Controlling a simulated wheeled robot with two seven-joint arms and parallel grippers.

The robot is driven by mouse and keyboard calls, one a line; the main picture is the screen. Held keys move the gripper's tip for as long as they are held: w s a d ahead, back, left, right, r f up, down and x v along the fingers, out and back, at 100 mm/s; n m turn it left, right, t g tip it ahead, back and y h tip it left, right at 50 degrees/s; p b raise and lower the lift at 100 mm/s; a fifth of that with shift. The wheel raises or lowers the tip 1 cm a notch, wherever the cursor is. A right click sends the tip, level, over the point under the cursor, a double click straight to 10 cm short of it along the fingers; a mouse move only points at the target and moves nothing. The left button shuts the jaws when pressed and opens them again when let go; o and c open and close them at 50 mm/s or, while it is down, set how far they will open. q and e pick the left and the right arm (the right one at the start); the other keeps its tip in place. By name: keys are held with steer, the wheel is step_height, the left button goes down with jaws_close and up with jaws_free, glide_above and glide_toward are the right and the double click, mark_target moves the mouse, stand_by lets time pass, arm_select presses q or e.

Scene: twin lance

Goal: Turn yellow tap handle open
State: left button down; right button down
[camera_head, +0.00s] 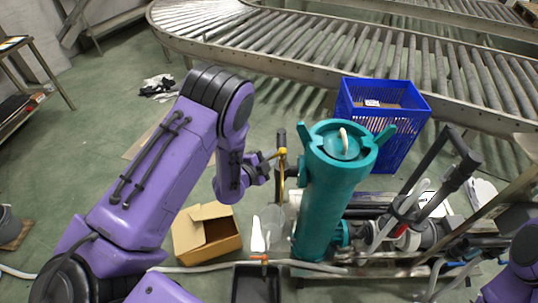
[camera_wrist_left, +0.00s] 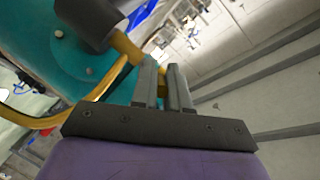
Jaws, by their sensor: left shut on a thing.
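The yellow tap handle (camera_head: 282,163) stands beside the left side of a tall teal cylinder (camera_head: 331,195). My left gripper (camera_head: 273,157) is at the handle, reaching in from the left. In the left wrist view the two grey fingers (camera_wrist_left: 163,80) are shut on the yellow handle (camera_wrist_left: 124,46), with a yellow end showing between the fingertips. A dark cylindrical part (camera_wrist_left: 88,22) joins the handle near the teal body. The exact contact is partly hidden by the fingers. My right gripper is out of view; only part of my right arm shows at the lower right.
An open cardboard box (camera_head: 206,233) lies below my left arm. A black tray (camera_head: 255,284) sits in front. A blue crate (camera_head: 408,136) stands behind the cylinder, with a roller conveyor (camera_head: 330,45) beyond. Pipes and a dark lever (camera_head: 436,176) crowd the right side.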

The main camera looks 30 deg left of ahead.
arm_select(q)
steer(key=d+n+y, duration=0.1)
steer(key=n+y, duration=0.2)
steer(key=d+n+g+y, duration=0.1)
steer(key=n+y, duration=0.2)
steer(key=y, duration=0.1)
steer(key=d+n+g+y+b, duration=0.1)
steer(key=n+y, duration=0.1)
steer(key=y, duration=0.2)
steer(key=shift+s+d+n, duration=0.25)
steer(key=shift+d+n, duration=0.05)
steer(key=shift+n, duration=0.1)
steer(key=shift+w+d+n+g+y, duration=0.1)
steer(key=shift+d+n+g+y, duration=0.1)
steer(key=shift+n+g+y, duration=0.45)
steer(key=shift+d+n+g+y, duration=0.15)
steer(key=shift+n+g+y, duration=0.3)
steer(key=shift+y, duration=0.3)
steer(key=c, duration=1.1)
jaws_free()
steer(key=shift+w, duration=0.1)
